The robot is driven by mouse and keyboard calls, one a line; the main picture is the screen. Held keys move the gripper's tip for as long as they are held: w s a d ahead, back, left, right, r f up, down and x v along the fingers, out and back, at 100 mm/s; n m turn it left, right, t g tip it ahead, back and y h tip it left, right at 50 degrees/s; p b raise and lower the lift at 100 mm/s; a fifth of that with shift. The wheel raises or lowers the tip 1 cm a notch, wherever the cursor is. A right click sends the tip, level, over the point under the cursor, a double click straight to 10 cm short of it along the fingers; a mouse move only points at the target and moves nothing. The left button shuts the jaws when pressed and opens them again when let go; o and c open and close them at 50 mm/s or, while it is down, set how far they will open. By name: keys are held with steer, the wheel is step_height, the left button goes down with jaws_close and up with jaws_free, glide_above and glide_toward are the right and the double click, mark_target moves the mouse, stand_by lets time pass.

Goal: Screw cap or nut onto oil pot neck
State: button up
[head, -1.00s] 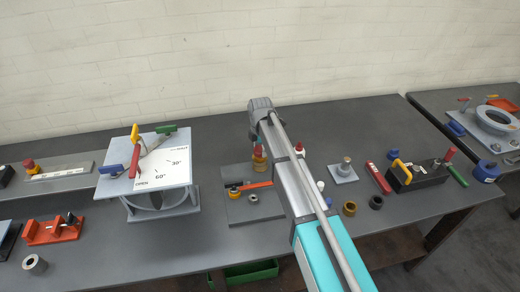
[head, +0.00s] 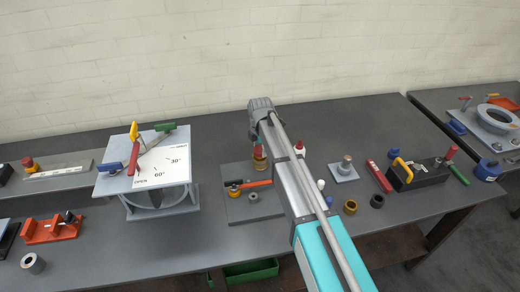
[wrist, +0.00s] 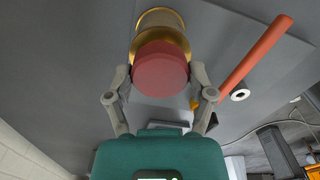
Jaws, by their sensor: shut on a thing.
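The oil pot (head: 259,163) is amber with a gold band and stands on a grey plate (head: 240,208), just left of my arm. A red cap (head: 258,149) is at its top. In the wrist view the red cap (wrist: 161,72) fills the space between my fingers, in line with the gold and amber pot (wrist: 160,20) beyond it. My gripper (wrist: 160,85) is shut on the red cap, one finger at each side. How far the cap is threaded cannot be told.
An orange-red rod (head: 256,183), a yellow-and-black knob (head: 234,192) and a small grey ring (head: 253,197) lie on the plate. A white dial stand (head: 150,175) is to the left. A red-topped bottle (head: 300,148) and loose rings (head: 350,206) are right of my arm.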

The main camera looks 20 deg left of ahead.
steer(key=shift+f+b, duration=0.35)
steer(key=shift+f, duration=0.05)
stand_by(0.4)
steer(key=shift+m, duration=1.8)
steer(key=shift+m, duration=1.7)
steer(key=shift+w, duration=0.1)
steer(key=m, duration=0.2)
steer(key=shift+m, duration=0.7)
